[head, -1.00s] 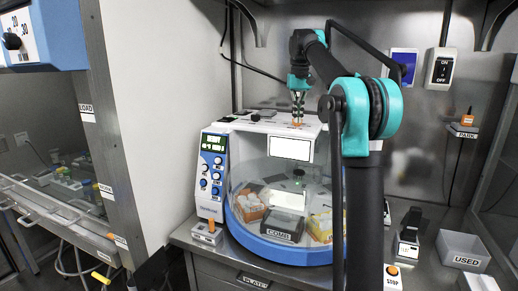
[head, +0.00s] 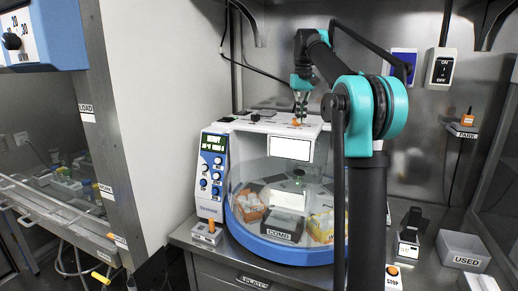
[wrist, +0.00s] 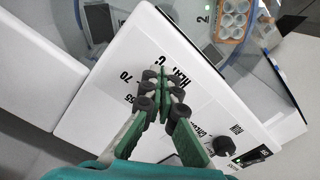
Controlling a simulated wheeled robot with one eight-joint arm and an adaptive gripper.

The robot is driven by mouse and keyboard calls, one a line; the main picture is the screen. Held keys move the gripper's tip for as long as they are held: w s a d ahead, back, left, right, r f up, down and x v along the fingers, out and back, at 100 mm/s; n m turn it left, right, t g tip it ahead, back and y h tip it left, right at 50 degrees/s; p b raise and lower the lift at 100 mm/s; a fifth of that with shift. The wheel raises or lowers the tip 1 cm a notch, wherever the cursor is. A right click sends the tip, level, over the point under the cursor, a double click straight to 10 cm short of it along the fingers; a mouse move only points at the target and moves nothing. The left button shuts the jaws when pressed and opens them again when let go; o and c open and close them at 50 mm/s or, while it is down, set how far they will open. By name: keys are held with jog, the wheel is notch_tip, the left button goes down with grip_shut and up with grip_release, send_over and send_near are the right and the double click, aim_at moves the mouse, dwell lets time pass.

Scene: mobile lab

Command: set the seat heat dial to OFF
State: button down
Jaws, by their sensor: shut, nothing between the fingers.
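The blue-and-white machine (head: 222,165) stands on the steel bench in the head view. My gripper (head: 299,113) is over the back of its white top, close to a small orange piece (head: 296,122). In the wrist view my gripper (wrist: 161,82) is shut and empty, its tips beside printed lettering that seems to read HEAT C. The numbers 70 and 55 are printed to the left of the fingers. The seat heat dial itself is not clearly visible; the fingers cover that area. I cannot tell its setting or whether the fingers touch it.
A black knob (wrist: 222,146) with a printed scale sits on the same white top, right of my fingers, near a switch (wrist: 251,158). A clear round cover (head: 270,185) fronts the machine. A USED bin (head: 463,249) stands at the right of the bench.

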notch_tip(320, 180, up, 6)
dwell(0.5)
jog(key=shift+s, duration=0.15)
